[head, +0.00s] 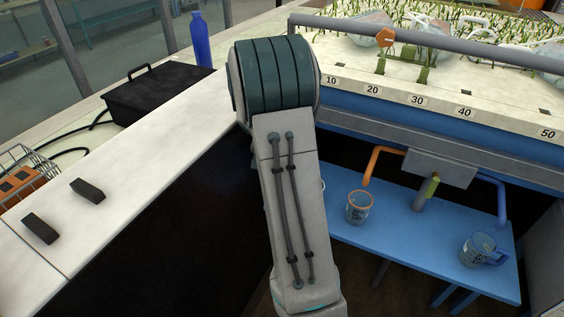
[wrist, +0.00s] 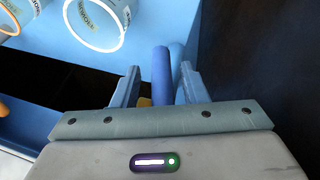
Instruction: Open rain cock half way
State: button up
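In the head view a grey block (head: 440,168) under the flume has an orange pipe (head: 376,160) on its left, a blue pipe (head: 497,195) on its right and a short yellow-green lever (head: 432,187) in front. I cannot tell for sure which part is the rain cock. In the wrist view my gripper (wrist: 159,70) is open. A blue pipe (wrist: 161,76) shows between its fingers; I cannot tell whether they touch it. A small yellow piece (wrist: 145,102) shows low between the fingers, partly hidden. My arm hides the gripper in the head view.
An orange-rimmed cup (head: 359,207) and a clear mug with a blue handle (head: 478,250) stand on the blue bench (head: 400,232). The flume edge (head: 440,112) with numbers overhangs the bench. A white counter (head: 120,185) lies left, with a black box (head: 160,92) beyond.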

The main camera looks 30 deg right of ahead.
jog(key=v, duration=0.7)
jog(key=shift+p, duration=0.3)
jog(key=shift+a, duration=0.1)
